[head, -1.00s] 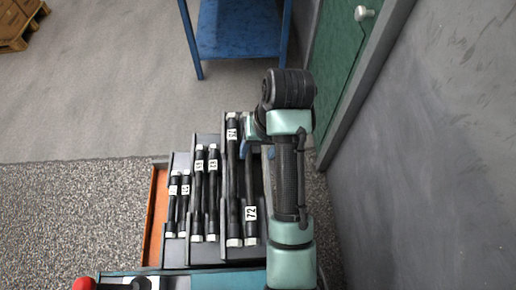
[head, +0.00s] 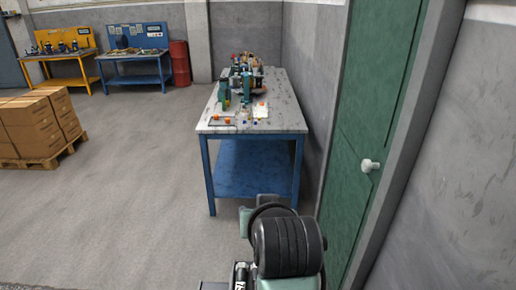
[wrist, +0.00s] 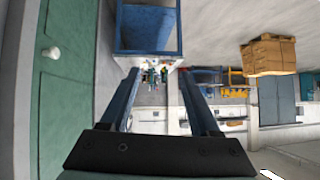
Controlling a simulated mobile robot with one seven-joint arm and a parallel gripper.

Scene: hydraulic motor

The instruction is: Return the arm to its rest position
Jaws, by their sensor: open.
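My gripper (wrist: 159,72) shows in the wrist view as two blue fingers spread apart, with nothing between them. The fingers point out into the room, toward the distant workbench, and touch nothing that I can see. In the head view my arm shows only at the bottom, as a black ribbed joint (head: 288,246) with pale green housing. The fingers cannot be made out there, and most of the arm is below the frame.
A blue-legged workbench (head: 216,128) with parts on top stands ahead. A green door (head: 375,130) and grey wall are close on the right. Boxes (head: 35,125) on a pallet stand left. Yellow (head: 60,58) and blue benches and a red barrel (head: 180,63) are far back.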

